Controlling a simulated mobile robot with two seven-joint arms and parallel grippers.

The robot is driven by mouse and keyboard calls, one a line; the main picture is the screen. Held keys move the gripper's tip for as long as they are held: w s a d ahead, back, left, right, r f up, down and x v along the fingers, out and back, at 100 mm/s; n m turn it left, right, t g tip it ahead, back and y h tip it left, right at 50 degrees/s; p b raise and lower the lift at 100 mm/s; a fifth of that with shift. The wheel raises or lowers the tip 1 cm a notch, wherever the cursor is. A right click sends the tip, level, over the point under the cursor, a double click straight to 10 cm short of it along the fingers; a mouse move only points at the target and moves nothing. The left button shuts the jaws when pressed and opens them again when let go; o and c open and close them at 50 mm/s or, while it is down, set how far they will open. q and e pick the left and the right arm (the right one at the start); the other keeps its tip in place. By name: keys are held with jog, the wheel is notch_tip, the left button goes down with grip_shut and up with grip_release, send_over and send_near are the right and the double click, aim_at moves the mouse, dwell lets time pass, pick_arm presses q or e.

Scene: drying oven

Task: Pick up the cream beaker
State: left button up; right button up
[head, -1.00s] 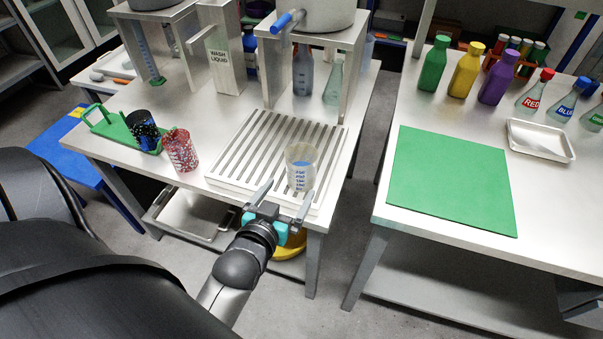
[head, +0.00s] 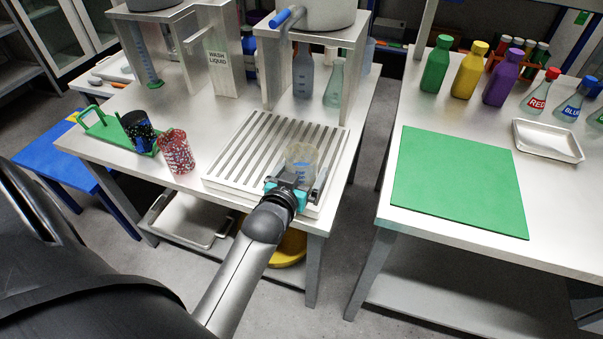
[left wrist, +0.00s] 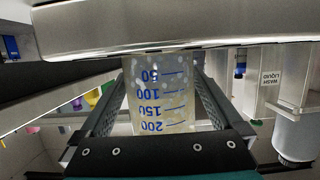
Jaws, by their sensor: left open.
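The cream beaker (head: 301,157) is a translucent cup with blue volume marks. It stands upright on the right end of the slotted drain rack (head: 228,165). My left gripper (head: 297,183) is open at the beaker's near side, with its fingers reaching along either side of it. In the left wrist view the beaker (left wrist: 160,95) sits between the two open fingers (left wrist: 160,100), its marks upside down. I cannot tell whether either finger touches it. My right gripper is not in view.
A red-patterned cup (head: 176,151) and a dark cup (head: 138,131) in a green carrier (head: 100,126) stand left of the rack. A shelf stand (head: 351,75) with glassware under it rises behind. A green mat (head: 459,182) lies on the right table.

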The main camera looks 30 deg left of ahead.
pick_arm(q)
jog(key=shift+b+x, duration=0.35)
jog(key=shift+x, duration=0.7)
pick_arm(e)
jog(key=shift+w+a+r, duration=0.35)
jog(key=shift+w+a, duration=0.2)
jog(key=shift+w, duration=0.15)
pick_arm(q)
jog(key=c, duration=1.3)
jog(key=shift+r, duration=0.25)
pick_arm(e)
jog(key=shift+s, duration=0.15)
